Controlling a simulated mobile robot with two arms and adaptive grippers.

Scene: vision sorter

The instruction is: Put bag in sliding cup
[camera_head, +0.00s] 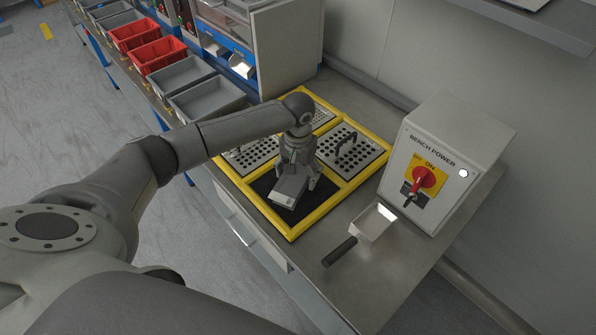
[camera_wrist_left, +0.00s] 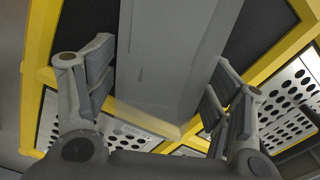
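A grey, box-like packet (camera_head: 287,194), which I take as the bag, is at the black inset (camera_head: 264,186) of the yellow-framed bench panel. My left gripper (camera_head: 296,178) is right over it, pointing down. In the left wrist view the grey packet (camera_wrist_left: 165,60) lies between the two spread fingers of my left gripper (camera_wrist_left: 160,88). The left finger is close to its side; a gap shows at the right finger. No firm grip shows. I cannot tell for sure which thing is the sliding cup; a metal tray with a black handle (camera_head: 374,222) is on the bench. My right gripper is not in view.
Perforated plates (camera_head: 372,152) with a black handle fill other panel sections. A bench power box (camera_head: 445,165) with a red switch stands at the right. Red bins (camera_head: 157,55) and grey bins (camera_head: 205,100) line the back left, beside a machine (camera_head: 285,50).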

